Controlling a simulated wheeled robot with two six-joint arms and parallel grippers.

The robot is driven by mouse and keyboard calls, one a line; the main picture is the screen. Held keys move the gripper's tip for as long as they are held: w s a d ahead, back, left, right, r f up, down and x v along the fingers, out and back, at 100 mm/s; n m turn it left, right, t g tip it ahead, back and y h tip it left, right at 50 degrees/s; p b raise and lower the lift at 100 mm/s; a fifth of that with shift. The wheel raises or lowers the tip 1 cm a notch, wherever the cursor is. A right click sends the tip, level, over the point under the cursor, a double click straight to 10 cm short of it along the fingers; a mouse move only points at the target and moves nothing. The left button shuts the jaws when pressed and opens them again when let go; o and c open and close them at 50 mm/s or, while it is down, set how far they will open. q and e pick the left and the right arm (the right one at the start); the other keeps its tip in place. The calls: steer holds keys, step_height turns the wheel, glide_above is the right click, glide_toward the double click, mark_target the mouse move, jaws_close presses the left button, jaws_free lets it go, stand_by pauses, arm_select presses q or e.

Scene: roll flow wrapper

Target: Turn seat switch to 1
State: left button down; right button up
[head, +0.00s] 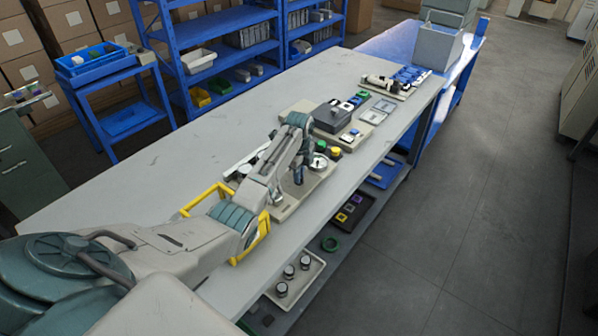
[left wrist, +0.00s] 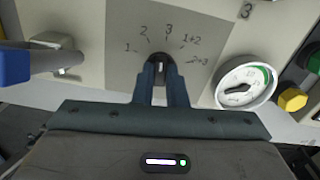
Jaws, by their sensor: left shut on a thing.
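The seat switch (left wrist: 154,57) is a dark round knob on a grey label plate (left wrist: 120,70) in the left wrist view. Handwritten marks 1, 2, 3, 1+2 and 2+3 fan around it, with 1 at its left. My left gripper (left wrist: 161,72) has its two fingers around the knob and is shut on it. Which mark the knob points to, I cannot tell. In the head view my left gripper (head: 298,178) reaches down to the panel (head: 284,206) on the bench, and the knob is hidden there. My right gripper is not in view.
A white gauge (left wrist: 246,84) with a green band sits right of the switch, beside a yellow knob (left wrist: 292,99) and a green one. A blue-tipped lever (left wrist: 14,65) stands at left. A grey box (head: 332,117) is farther along the bench (head: 130,168); the bench's left part is clear.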

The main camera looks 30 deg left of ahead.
arm_select(q)
steer(key=n+p, duration=0.2)
steer(key=shift+r+n, duration=0.25)
steer(key=shift+n, duration=0.05)
steer(key=n+p, duration=0.2)
steer(key=n, duration=0.1)
steer(key=shift+n+p, duration=0.3)
steer(key=shift+p, duration=0.05)
steer(key=n+p, duration=0.2)
steer(key=n, duration=0.2)
steer(key=shift+f, duration=0.1)
steer(key=shift+n+p, duration=0.4)
steer(key=shift+n, duration=0.7)
steer(key=shift+f, duration=0.1)
steer(key=c, duration=1.5)
jaws_free()
steer(key=shift+o, duration=0.2)
